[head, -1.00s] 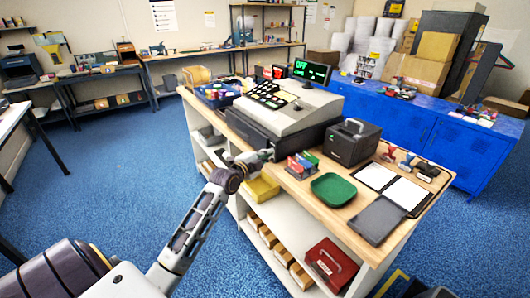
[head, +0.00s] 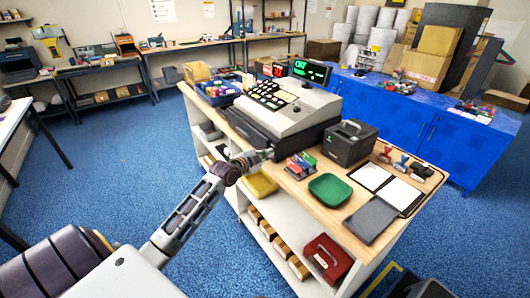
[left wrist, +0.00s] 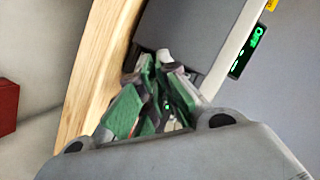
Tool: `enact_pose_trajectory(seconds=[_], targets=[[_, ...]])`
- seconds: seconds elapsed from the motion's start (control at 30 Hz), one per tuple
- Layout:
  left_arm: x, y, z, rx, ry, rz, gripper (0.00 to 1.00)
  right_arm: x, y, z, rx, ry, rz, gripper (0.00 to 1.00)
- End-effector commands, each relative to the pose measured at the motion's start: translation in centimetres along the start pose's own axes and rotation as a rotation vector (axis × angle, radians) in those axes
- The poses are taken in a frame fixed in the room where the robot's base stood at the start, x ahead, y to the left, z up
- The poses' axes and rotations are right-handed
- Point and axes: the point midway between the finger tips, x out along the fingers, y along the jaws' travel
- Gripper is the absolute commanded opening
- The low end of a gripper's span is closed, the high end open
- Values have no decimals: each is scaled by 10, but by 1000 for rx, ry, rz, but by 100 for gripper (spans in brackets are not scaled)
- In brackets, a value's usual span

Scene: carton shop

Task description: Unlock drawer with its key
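The grey cash register (head: 285,108) stands on the wooden-topped counter, with its dark drawer (head: 250,133) below the keys. My left gripper (head: 264,155) is at the drawer's front side, close to its near corner. In the left wrist view my left gripper's green-padded fingers (left wrist: 160,72) converge near the grey drawer front (left wrist: 185,30). A small whitish piece (left wrist: 164,56) shows at the fingertips. I cannot tell whether it is the key or part of the lock, or whether the fingers grip it. No key shows clearly. My right gripper is not in view.
On the counter are a stamp rack (head: 300,165), a green tray (head: 330,188), a black box (head: 350,142) and a clipboard (head: 388,186). A lit display (head: 309,70) stands behind the register. A red box (head: 327,258) sits on the shelf below. Blue floor is open at left.

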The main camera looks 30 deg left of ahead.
Motion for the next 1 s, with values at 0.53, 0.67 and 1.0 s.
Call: enact_pose_trajectory(seconds=[0.53, 0.67, 1.0], targets=[[0, -2, 2, -280, -6, 123, 0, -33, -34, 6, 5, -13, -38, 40], [0, -2, 2, -365, -5, 156, 0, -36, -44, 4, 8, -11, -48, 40], [1, -2, 4, -562, -5, 237, 0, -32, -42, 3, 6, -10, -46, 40]])
